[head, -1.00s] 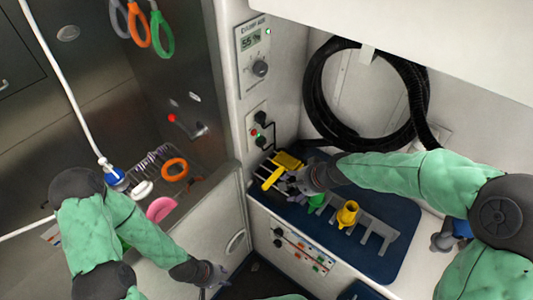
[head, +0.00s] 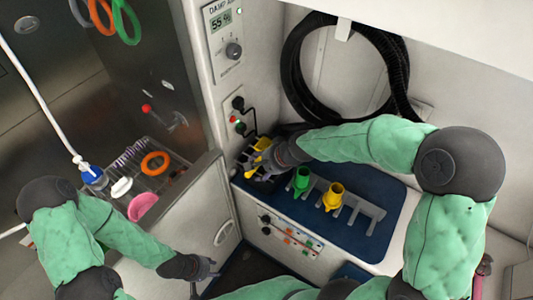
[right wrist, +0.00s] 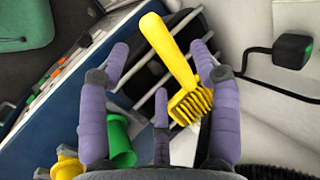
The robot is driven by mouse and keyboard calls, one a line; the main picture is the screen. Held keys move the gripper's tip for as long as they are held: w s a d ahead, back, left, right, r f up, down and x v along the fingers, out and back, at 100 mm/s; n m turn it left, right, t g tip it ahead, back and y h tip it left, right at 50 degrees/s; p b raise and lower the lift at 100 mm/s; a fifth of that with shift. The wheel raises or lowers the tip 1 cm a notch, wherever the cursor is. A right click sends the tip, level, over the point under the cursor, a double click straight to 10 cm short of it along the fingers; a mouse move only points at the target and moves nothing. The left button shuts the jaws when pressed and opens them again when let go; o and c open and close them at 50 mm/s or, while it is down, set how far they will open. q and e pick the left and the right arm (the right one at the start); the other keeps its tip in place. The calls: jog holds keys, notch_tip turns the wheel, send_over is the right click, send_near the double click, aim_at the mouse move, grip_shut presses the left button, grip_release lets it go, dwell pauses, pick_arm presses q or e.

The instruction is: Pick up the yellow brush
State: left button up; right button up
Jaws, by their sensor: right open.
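The yellow brush lies at the left end of the blue-topped counter, partly hidden by my right gripper in the head view (head: 262,143). In the right wrist view the brush (right wrist: 168,52) shows its handle and bristled head between the spread fingers. My right gripper (right wrist: 161,66) is open around the brush, and I cannot tell whether any finger touches it. It also shows in the head view (head: 254,167). My left gripper (head: 206,277) hangs low at the left of the counter, its fingers apart and empty, far from the brush.
A black hose (head: 292,70) hangs on the wall behind. A wire basket (head: 178,170) with an orange ring is at the left.

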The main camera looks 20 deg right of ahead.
aim_at(257, 173)
jog(key=b+x, duration=0.1)
jog(key=x, duration=0.2)
jog(key=shift+w+a+f, duration=0.1)
jog(key=shift+a+f, duration=0.05)
jog(key=shift+f, duration=0.1)
grip_shut()
jog(key=shift+r, duration=0.1)
